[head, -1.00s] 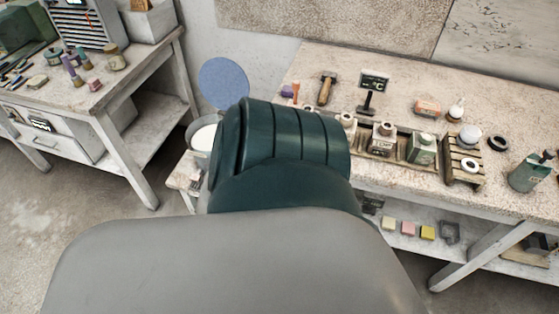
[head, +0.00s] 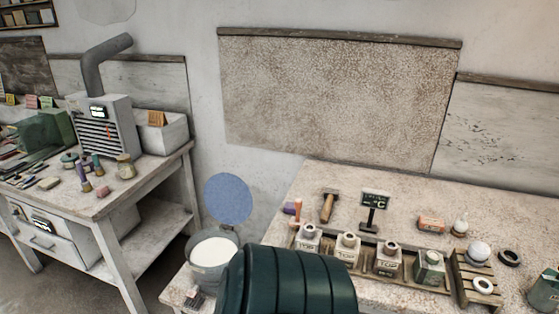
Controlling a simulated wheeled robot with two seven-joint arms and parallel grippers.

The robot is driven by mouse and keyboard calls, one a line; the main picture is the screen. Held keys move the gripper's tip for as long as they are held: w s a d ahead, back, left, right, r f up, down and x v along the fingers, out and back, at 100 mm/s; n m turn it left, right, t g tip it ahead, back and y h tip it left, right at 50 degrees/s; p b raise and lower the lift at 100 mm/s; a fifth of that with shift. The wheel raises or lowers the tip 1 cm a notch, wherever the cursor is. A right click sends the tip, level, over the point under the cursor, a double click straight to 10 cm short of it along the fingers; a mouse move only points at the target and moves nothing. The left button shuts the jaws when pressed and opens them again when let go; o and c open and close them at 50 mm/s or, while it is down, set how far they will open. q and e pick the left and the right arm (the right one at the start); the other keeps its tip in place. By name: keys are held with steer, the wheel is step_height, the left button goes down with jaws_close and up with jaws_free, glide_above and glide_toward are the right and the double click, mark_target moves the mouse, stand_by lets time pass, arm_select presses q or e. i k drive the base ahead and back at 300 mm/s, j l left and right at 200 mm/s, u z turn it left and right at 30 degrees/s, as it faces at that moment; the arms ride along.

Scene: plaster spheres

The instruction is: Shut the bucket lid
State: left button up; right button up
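The bucket (head: 207,273) is grey and stands at the left end of the right-hand bench, with white material (head: 213,251) showing inside. Its lid (head: 228,199) is a round blue disc. The lid stands open, raised nearly upright at the back of the bucket. The lower right of the bucket is partly hidden by a dark green ribbed part of my own body. Neither of my grippers is in view.
A small dark item (head: 194,298) lies in front of the bucket. To the right are a wooden rack (head: 370,271) of labelled bottles, a hammer (head: 329,207) and a small sign (head: 374,205). Another workbench (head: 120,200) stands left, with a floor gap between.

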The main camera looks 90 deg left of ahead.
mark_target(228, 199)
steer(key=i+j, duration=0.15)
steer(key=i, duration=0.3)
steer(key=u, duration=3.6)
